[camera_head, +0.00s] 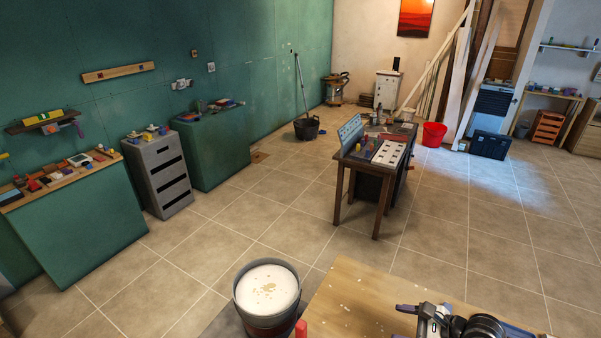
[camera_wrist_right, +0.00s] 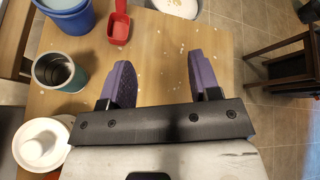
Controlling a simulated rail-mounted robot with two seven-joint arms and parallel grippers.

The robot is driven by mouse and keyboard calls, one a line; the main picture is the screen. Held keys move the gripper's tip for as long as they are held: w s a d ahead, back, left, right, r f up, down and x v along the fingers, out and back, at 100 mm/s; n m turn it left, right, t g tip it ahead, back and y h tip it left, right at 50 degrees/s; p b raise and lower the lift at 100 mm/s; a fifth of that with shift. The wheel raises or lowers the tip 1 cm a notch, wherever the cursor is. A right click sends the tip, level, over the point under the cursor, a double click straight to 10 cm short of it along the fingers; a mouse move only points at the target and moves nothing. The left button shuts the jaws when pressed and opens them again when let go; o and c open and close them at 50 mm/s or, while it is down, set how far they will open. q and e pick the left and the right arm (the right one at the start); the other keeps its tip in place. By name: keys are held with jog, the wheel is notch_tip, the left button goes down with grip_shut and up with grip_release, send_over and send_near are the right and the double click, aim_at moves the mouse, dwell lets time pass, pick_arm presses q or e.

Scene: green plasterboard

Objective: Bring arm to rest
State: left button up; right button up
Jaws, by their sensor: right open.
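My right gripper (camera_head: 404,321) is at the bottom right of the head view, over the wooden table (camera_head: 345,297). In the right wrist view its two purple fingers (camera_wrist_right: 160,62) are spread apart with nothing between them. The bare wooden table top (camera_wrist_right: 155,85) shows below and between the fingers. My left gripper and left arm are not in view.
In the right wrist view, a red scoop (camera_wrist_right: 119,26), a dark cup (camera_wrist_right: 58,73), a white dish (camera_wrist_right: 38,145) and a blue bucket (camera_wrist_right: 66,18) lie left of the fingers. A grey bucket with white contents (camera_head: 268,290) stands beside the table.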

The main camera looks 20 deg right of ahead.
jog(key=w+d+r+m+t+h, duration=0.15)
jog(key=r+m+t+h, duration=0.55)
jog(key=m, duration=0.7)
jog(key=w+d+r+m+t+h, duration=0.1)
jog(key=d+r+m+t+h, duration=0.3)
jog(key=r+m, duration=0.75)
jog(key=s+f+m+g+h, duration=0.3)
jog(key=f+m, duration=0.3)
jog(key=m, duration=0.2)
jog(key=s+f+m+g+h, duration=0.2)
jog(key=f+m+g, duration=0.3)
jog(key=m, duration=0.4)
jog(key=s+a+f+m+g+y, duration=0.3)
jog(key=s+a+f+g+y, duration=0.1)
jog(key=s+a+f, duration=0.7)
jog(key=s+a+f+m+g+y, duration=0.3)
jog(key=s+a+f+g+y, duration=0.2)
jog(key=s+a+f, duration=0.5)
jog(key=w+d+p+v, duration=0.1)
jog(key=p+v, duration=0.8)
jog(key=v, duration=0.1)
jog(key=w+d+p+v, duration=0.1)
jog(key=w+p+v, duration=0.1)
jog(key=p+v, duration=0.8)
jog(key=shift+r+n+h, duration=0.3)
jog(key=shift+r+n, duration=0.05)
jog(key=shift+r, duration=0.25)
